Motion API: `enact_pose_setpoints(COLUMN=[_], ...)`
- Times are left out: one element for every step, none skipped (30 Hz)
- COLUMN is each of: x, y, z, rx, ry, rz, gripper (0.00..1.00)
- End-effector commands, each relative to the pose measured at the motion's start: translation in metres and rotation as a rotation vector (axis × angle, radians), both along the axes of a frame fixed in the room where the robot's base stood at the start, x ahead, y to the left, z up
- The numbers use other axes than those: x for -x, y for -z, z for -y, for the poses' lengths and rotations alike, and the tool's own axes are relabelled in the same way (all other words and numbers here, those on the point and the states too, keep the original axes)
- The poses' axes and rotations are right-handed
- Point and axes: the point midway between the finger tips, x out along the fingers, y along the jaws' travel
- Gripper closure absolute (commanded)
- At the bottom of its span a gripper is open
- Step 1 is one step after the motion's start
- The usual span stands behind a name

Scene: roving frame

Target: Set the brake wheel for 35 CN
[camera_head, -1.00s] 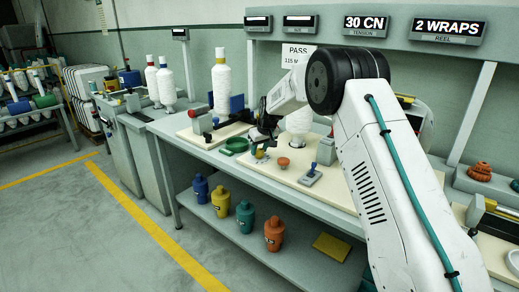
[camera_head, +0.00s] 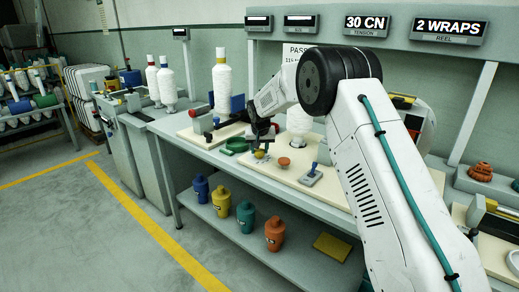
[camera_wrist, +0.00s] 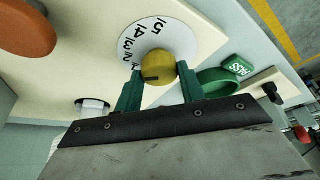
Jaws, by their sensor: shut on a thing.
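The brake wheel is a yellow knob (camera_wrist: 158,65) on a white dial (camera_wrist: 142,42) with black numbers, among them 5, 4 and 3. My gripper (camera_wrist: 160,82) has its two green fingers on either side of the knob, shut on it. A dark mark shows on the knob; I cannot tell exactly which number it points to. In the head view my gripper (camera_head: 260,143) is low over the board, and the knob (camera_head: 259,154) shows just below it. The tension display (camera_head: 367,25) reads 30 CN.
The reel display (camera_head: 449,30) reads 2 WRAPS. A green dish (camera_head: 235,146) and an orange knob (camera_head: 284,162) are close to my gripper. White thread cones (camera_head: 221,85) stand behind. Coloured bottles (camera_head: 245,217) fill the lower shelf.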

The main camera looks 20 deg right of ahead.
Motion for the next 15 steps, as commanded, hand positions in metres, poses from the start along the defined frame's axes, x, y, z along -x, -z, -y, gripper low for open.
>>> enact_pose_setpoints(x=[0.0002,0.0001,0.0001,0.0001,0.0001,0.0001,0.0001,0.0001,0.0001,0.0001,0.0002,0.0001,0.0002,0.0002,0.0002], y=[0.0001,0.0001,0.0001,0.0001,0.0001,0.0001,0.0001,0.0001,0.0001,0.0001,0.0001,0.0,0.0001,0.0001,0.0001], z=[-0.0001,-0.0002,-0.0002,-0.0003,-0.0003,-0.0004,-0.0004,-0.0004,-0.0004,-0.0004,-0.0004,-0.0004,-0.0004,-0.0004,-0.0004], rx=[0.001,0.001,0.001,0.0,0.0,0.0,0.0,0.0,0.0,0.0,0.0,0.0,0.0,0.0,0.0], ry=[0.01,0.017,0.024,0.028,0.03,0.034,0.035,0.036,0.037,0.037,0.037,0.037,0.036,0.036,0.036], rz=[-0.001,-0.001,-0.001,-0.001,-0.001,-0.001,-0.001,-0.001,-0.001,-0.001,-0.001,-0.001,-0.001,-0.001,-0.001], gripper=[0.84,0.84,0.84,0.84,0.84,0.84,0.84,0.84,0.84,0.84,0.84,0.84,0.84,0.84,0.84])
